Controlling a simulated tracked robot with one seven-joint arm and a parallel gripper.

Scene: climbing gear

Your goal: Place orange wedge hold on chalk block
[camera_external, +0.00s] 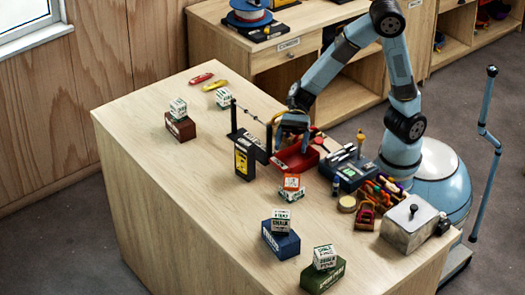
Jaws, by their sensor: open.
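A small orange piece (291,181), which looks like the orange wedge hold, sits on top of a white chalk block (289,193) on the table, in front of the red tray. It is too small to tell its exact tilt. My gripper (291,145) is open and points down above the left part of the red tray (302,162), behind and apart from the orange piece. Its fingertips are hard to make out. Other white chalk blocks with green lettering are on a brown box (180,128), a blue box (280,243) and a green box (322,277). One more chalk block (222,97) stands on the table.
A black rail stand (250,145) and a black-yellow box (244,160) stand left of my gripper. A tool caddy (350,172), colourful pieces (384,188) and a grey metal box (409,224) crowd the right side. The table's left front is clear.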

